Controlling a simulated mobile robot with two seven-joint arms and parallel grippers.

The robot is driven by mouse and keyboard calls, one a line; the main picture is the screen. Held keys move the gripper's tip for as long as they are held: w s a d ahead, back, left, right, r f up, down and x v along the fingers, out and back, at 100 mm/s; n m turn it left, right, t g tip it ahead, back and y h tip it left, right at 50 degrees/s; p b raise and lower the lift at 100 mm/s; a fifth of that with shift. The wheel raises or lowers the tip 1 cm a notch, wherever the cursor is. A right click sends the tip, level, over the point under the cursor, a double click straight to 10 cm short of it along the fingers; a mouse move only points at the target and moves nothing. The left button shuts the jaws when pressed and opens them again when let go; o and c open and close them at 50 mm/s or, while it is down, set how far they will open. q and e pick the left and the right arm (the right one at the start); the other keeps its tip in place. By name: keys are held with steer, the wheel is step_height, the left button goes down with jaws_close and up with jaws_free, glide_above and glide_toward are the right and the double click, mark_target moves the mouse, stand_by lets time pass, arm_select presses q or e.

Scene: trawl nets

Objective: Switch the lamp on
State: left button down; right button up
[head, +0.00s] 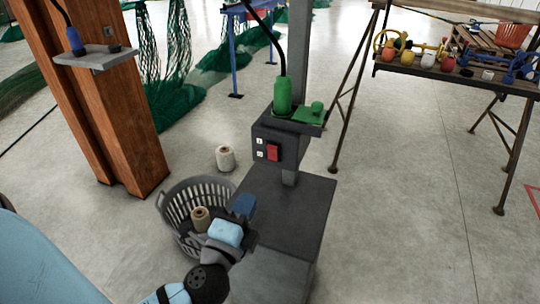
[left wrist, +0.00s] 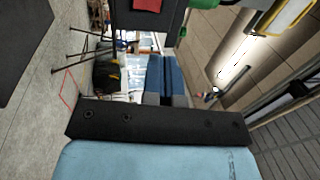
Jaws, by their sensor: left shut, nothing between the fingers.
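A dark switch box (head: 280,148) with a red rocker switch (head: 273,152) and two small white labels is mounted on a grey post above a dark cabinet. The red rocker also shows at the top edge of the left wrist view (left wrist: 147,5). No lamp can be made out for certain, and I cannot tell the rocker's position. My left gripper (head: 243,205) is below and to the left of the box, in front of the cabinet, apart from the switch. Its blue fingers (left wrist: 163,76) are together and empty. My right gripper is in neither view.
A green plug-like fitting (head: 283,95) stands on a shelf above the box. A grey basket (head: 172,208) with spools sits left of the cabinet (head: 305,210); a pale spool (head: 225,158) stands behind it. A wooden pillar (head: 120,120) is left.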

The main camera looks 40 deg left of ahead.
mark_target(273, 148)
arm_select(q)
steer(key=p+x, duration=0.2)
steer(key=x, duration=1)
steer(key=shift+w+a+r, duration=0.1)
steer(key=shift+w+a, duration=0.05)
steer(key=shift+w, duration=0.35)
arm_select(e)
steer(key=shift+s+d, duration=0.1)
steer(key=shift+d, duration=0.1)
arm_select(q)
steer(key=shift+r, duration=0.15)
steer(key=p, duration=0.3)
steer(key=shift+w+r+g, duration=0.2)
steer(key=shift+r+g, duration=0.1)
steer(key=shift+r, duration=0.1)
steer(key=shift+f, duration=0.4)
steer(key=shift+a, duration=0.1)
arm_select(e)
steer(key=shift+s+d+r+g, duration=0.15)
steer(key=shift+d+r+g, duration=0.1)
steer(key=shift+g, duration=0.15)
